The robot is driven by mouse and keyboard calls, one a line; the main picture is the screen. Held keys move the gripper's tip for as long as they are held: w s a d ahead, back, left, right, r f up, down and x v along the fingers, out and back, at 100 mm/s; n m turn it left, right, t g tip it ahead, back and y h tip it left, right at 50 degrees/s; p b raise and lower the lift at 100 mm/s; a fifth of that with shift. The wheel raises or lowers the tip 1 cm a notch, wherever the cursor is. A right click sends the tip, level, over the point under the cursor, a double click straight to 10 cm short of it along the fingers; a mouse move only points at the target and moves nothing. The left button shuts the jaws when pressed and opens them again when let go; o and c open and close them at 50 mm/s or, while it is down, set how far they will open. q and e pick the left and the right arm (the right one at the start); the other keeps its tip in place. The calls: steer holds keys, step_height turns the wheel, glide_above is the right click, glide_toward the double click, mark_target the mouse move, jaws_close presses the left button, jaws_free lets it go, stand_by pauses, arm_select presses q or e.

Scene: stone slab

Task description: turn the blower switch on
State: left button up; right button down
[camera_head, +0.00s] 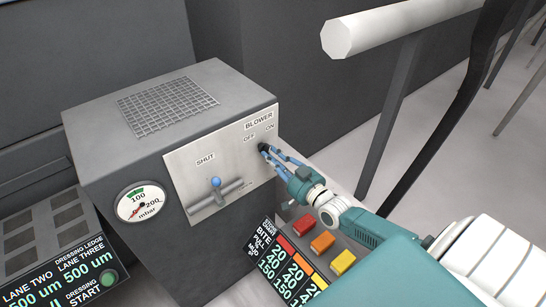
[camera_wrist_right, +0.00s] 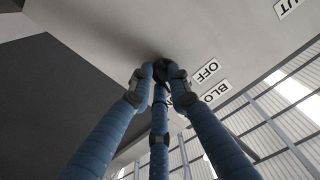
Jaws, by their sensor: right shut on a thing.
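The blower switch (camera_head: 262,146) is a small dark knob on the light panel (camera_head: 225,168) of the grey cabinet, below the labels OFF, ON and BLOWER. My right gripper (camera_head: 267,152) reaches it from the lower right, its blue fingers closed around the knob. In the right wrist view the dark knob (camera_wrist_right: 162,66) shows between the fingertips, beside the OFF label (camera_wrist_right: 206,71); the ON label is mostly hidden by a finger. Which way the knob points cannot be told. My left gripper is not in view.
A blue-tipped lever (camera_head: 215,184) marked SHUT sits left of the switch, with a pressure gauge (camera_head: 141,203) further left. A pale rail (camera_head: 400,25) on dark posts stands at the right.

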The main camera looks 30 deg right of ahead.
steer(key=shift+a+m+b, duration=0.1)
steer(key=shift+m+b, duration=0.2)
steer(key=shift+m, duration=1.9)
steer(key=c, duration=1.6)
jaws_free()
steer(key=shift+c, duration=0.2)
steer(key=s+d, duration=0.1)
steer(key=s, duration=1.1)
steer(key=shift+s+f, duration=0.1)
